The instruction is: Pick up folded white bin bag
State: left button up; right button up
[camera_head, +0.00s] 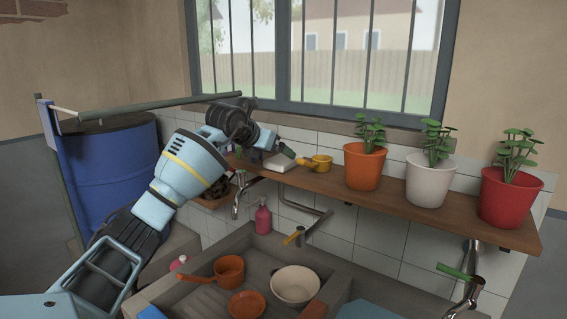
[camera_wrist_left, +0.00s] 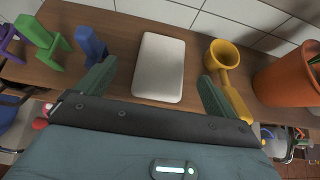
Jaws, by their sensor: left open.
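The folded white bin bag (camera_wrist_left: 158,66) lies flat on the wooden shelf against the tiled wall, a pale rounded rectangle in the left wrist view. In the head view it shows as a small white patch (camera_head: 279,163), partly hidden by my left gripper (camera_head: 280,152). In the left wrist view my left gripper (camera_wrist_left: 158,88) is open and empty. Its two green fingers point toward the bag, one on each side of it, with gaps between. I cannot tell the exact height of the fingertips above the shelf. My right gripper is in neither view.
A yellow cup (camera_wrist_left: 225,53) with a handle stands right of the bag; blue (camera_wrist_left: 91,44) and green (camera_wrist_left: 42,40) items stand left. An orange pot (camera_head: 364,167), white pot (camera_head: 430,180) and red pot (camera_head: 510,197) stand further along. A barred window is behind; a sink (camera_head: 345,278) is below.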

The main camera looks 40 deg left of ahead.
aim_at(282, 158)
pick_arm(q)
jog(key=shift+w+d+f, duration=0.1)
jog(key=shift+w+f, duration=0.2)
jog(key=shift+f, duration=0.1)
jog(key=x, duration=0.4)
jog(key=shift+s+d+f, duration=0.1)
jog(key=shift+f, duration=0.15)
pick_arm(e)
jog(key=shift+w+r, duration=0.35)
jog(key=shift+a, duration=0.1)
pick_arm(q)
jog(key=c, duration=1)
jog(key=shift+r, duration=0.1)
jog(key=shift+c, duration=0.2)
